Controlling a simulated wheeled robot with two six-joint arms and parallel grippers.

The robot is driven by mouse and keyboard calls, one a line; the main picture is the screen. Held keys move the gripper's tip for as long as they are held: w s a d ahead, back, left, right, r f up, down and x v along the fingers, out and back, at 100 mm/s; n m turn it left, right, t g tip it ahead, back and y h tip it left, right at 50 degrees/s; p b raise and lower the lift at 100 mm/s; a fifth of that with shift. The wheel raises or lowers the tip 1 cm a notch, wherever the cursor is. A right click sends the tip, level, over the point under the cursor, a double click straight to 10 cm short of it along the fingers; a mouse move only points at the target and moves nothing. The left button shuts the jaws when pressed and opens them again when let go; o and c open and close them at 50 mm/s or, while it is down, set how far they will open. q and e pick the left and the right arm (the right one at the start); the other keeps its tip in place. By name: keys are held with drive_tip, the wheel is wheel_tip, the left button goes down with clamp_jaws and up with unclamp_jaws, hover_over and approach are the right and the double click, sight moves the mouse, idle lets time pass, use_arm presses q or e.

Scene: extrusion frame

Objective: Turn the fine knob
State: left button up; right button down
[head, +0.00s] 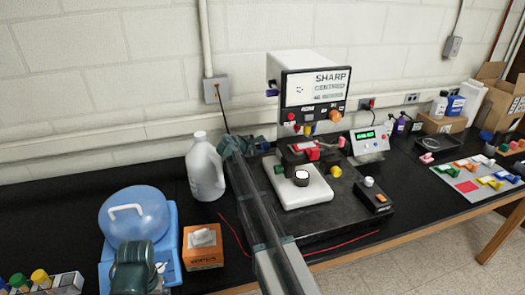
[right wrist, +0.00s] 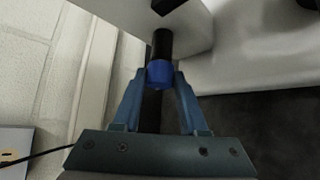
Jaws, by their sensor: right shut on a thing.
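A blue knob (right wrist: 159,73) on a black shaft sticks out from a pale housing in the right wrist view. My right gripper (right wrist: 160,82) has its two fingers on either side of the knob and is shut on it. In the head view my right arm reaches up from the bottom, and the right gripper (head: 243,146) is left of the instrument; the held knob is hidden there. The instrument (head: 273,66) has a screen reading SHARP and CENTRED. Another blue-purple knob (head: 271,92) shows on its left side. My left gripper's fingers are not visible.
A white jug (head: 204,168) stands close left of my right arm. A wipes box (head: 203,258) and a blue water container (head: 135,215) are further left. A small box with a green display (head: 369,141) stands right of the instrument. A red cable lies along the front.

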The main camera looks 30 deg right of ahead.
drive_tip(key=shift+s+a+f+b, duration=0.1)
drive_tip(key=shift+s+f+b, duration=0.1)
drive_tip(key=shift+b, duration=0.2)
drive_tip(key=shift+w+m+t, duration=0.1)
drive_tip(key=shift+m+t, duration=0.2)
drive_tip(key=shift+t, duration=0.1)
drive_tip(key=shift+r, duration=0.1)
drive_tip(key=shift+c, duration=2.2)
unclamp_jaws()
drive_tip(key=p+v, duration=0.5)
drive_tip(key=v, duration=0.8)
drive_tip(key=shift+a+p, duration=0.3)
drive_tip(key=shift+a, duration=0.15)
